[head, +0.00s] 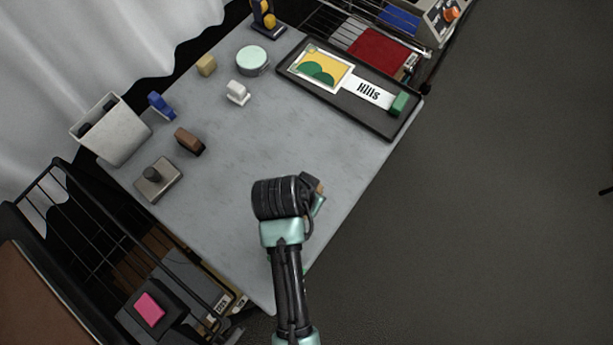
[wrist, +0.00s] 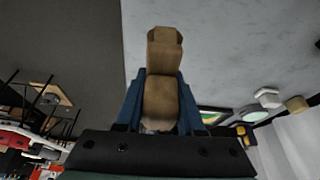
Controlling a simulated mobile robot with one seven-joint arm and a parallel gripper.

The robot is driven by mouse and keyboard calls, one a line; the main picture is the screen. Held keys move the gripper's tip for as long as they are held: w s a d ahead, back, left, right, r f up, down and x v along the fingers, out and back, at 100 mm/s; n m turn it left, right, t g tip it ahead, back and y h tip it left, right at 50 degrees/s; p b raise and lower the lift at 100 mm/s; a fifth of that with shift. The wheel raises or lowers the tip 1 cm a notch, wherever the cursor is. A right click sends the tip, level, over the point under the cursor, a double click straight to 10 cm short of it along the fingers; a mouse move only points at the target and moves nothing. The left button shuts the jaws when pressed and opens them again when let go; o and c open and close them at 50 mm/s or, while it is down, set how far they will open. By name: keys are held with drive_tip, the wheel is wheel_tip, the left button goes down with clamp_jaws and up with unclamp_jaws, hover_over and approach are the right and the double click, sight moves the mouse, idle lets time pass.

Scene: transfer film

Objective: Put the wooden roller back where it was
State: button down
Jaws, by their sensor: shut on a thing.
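The wooden roller (wrist: 163,95) is tan-brown and fills the middle of the wrist view, between the two blue fingers of my gripper (wrist: 158,105). My gripper is shut on it. In the head view my gripper (head: 316,194) is over the front right part of the grey table (head: 235,150); my wrist hides most of it, and only a small tan bit of the roller (head: 320,187) shows. I cannot tell how high it is above the table.
A dark tray (head: 345,111) with a hills picture, a "Hills" label and a green block lies at the back right. A round mint tin (head: 252,60), white piece (head: 238,92), brown block (head: 188,141), metal block (head: 158,180) and grey bin (head: 112,130) stand left. The table's middle is clear.

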drive_tip(key=shift+s+f+m, duration=0.15)
drive_tip(key=shift+f+m, duration=0.25)
drive_tip(key=shift+f, duration=0.25)
wheel_tip(320, 180, down, 10)
drive_tip(key=shift+d+r+b, duration=0.1)
drive_tip(key=shift+b, duration=0.2)
drive_tip(key=c, duration=0.5)
unclamp_jaws()
drive_tip(key=shift+f, duration=0.25)
